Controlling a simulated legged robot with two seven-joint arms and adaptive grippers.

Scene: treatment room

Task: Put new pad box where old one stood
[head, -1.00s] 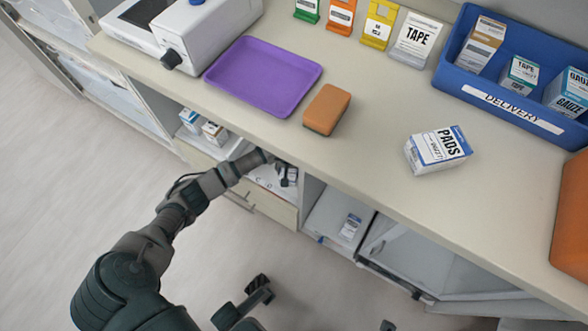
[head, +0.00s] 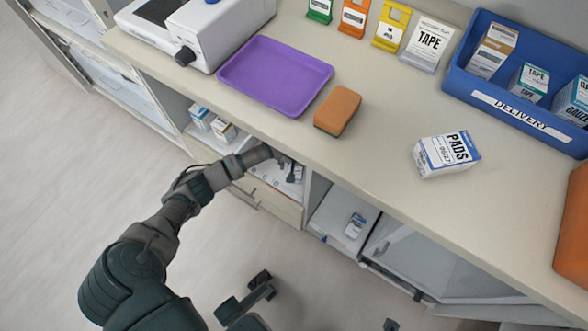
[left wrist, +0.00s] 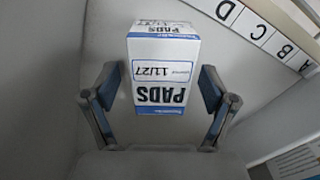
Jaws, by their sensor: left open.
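A white and blue pads box (head: 446,155) lies on the counter, tilted in the picture. Another pads box (left wrist: 162,85), marked 11/27, is in the left wrist view, its lettering upside down there. My left gripper (head: 291,172) reaches into the open compartment under the counter. In the left wrist view my left gripper (left wrist: 159,92) is open, with one finger on each side of the 11/27 box and gaps between. That box cannot be made out in the head view. Dark parts at the bottom of the head view may be my right gripper; I cannot tell.
The shelf strip (left wrist: 262,32) carries letters A to D. The counter (head: 385,105) holds a purple tray (head: 275,75), an orange-brown block (head: 338,110) and a blue delivery bin (head: 515,112) with boxes. Neighbouring compartments hold small boxes (head: 222,129) and another box (head: 354,225). Compartment walls stand close.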

